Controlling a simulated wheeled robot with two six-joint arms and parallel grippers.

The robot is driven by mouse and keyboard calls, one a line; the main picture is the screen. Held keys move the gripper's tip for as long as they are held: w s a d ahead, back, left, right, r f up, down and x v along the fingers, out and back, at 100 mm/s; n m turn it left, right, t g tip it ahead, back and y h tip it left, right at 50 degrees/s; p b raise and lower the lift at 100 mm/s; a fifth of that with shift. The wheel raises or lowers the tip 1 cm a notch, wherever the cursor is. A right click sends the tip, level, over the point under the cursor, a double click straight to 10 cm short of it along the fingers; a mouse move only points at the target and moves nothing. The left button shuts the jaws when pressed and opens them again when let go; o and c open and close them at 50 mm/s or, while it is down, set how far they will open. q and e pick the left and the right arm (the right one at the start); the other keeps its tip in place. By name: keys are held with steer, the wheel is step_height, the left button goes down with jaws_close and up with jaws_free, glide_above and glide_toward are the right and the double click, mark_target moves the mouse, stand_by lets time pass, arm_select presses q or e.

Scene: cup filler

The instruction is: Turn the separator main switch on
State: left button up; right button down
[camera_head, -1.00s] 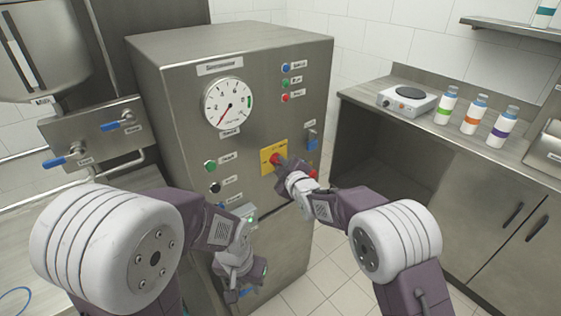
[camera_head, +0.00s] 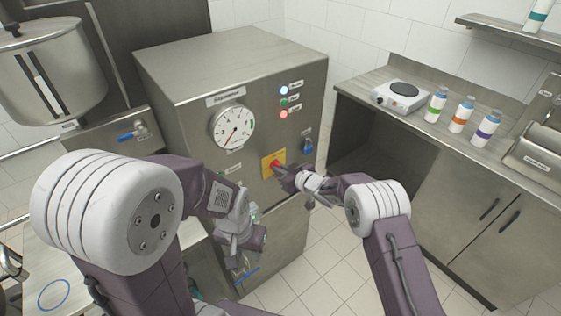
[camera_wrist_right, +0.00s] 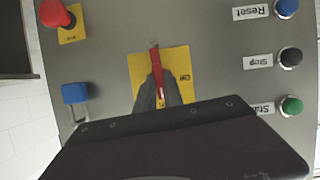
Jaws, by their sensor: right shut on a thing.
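The main switch has a red handle (camera_head: 276,166) on a yellow plate (camera_head: 267,170) on the front of the steel separator cabinet (camera_head: 175,95). My right gripper (camera_head: 285,173) is at this handle. In the right wrist view the red handle (camera_wrist_right: 154,60) stands upright in the picture over the yellow plate (camera_wrist_right: 178,62), and the fingers of my right gripper (camera_wrist_right: 158,92) are shut on its lower part. Part of the plate's lettering is hidden. My left gripper (camera_head: 243,262) hangs low before the cabinet, away from the switch; its jaws are unclear.
A counter at right holds a hot plate (camera_head: 399,94) and bottles.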

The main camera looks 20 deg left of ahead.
steer(key=shift+m+g+p, duration=0.3)
steer(key=shift+p, duration=0.2)
steer(key=c, duration=1.5)
jaws_free()
steer(key=shift+o, duration=0.2)
steer(key=b+v, duration=0.1)
steer(key=v, duration=0.8)
steer(key=shift+b, duration=0.3)
steer(key=shift+f, duration=0.1)
